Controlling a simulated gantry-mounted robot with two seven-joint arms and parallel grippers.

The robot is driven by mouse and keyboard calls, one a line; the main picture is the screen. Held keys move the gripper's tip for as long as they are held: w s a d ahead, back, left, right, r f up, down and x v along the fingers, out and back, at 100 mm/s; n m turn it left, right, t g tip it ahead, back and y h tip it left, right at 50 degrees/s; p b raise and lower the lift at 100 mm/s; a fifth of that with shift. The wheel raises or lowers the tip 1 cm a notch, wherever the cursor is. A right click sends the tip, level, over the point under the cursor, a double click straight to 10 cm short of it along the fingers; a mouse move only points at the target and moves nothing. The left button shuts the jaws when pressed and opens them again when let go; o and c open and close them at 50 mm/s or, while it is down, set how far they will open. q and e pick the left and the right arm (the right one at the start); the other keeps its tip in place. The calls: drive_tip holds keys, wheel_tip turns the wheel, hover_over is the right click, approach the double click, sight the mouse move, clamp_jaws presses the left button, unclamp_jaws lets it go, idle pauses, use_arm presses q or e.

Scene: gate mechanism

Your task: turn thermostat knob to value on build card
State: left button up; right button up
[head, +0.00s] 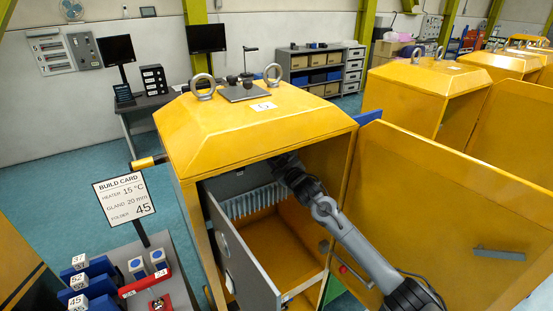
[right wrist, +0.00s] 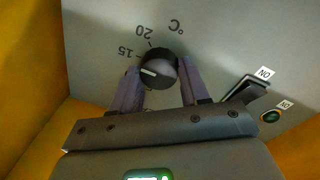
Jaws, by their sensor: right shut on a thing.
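The build card (head: 124,198) stands on a post at the left and reads heater 15 °C, gland 20 mm, folder 45. My right arm reaches into the open yellow cabinet (head: 250,115), its gripper (head: 284,164) up inside by the back wall. In the right wrist view the dark round thermostat knob (right wrist: 160,66) sits between the two fingers of my right gripper (right wrist: 158,84), shut on it. The knob's white pointer faces left, close to the 15 mark; I cannot tell exact alignment. My left gripper is not in view.
A rocker switch (right wrist: 243,91) and a round green button (right wrist: 271,116) sit right of the knob on the grey panel (right wrist: 225,40). The cabinet's yellow door (head: 460,215) stands open at the right. A grey inner door (head: 240,262) is swung out at the front.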

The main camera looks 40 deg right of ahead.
idle(0.3)
drive_tip(key=o, duration=1.1)
drive_tip(key=shift+c, duration=0.2)
drive_tip(key=s+a, duration=0.1)
drive_tip(key=s, duration=0.9)
drive_tip(key=shift+s+a+f+b, duration=0.25)
drive_tip(key=shift+s+a+b, duration=0.05)
drive_tip(key=shift+s+b, duration=0.05)
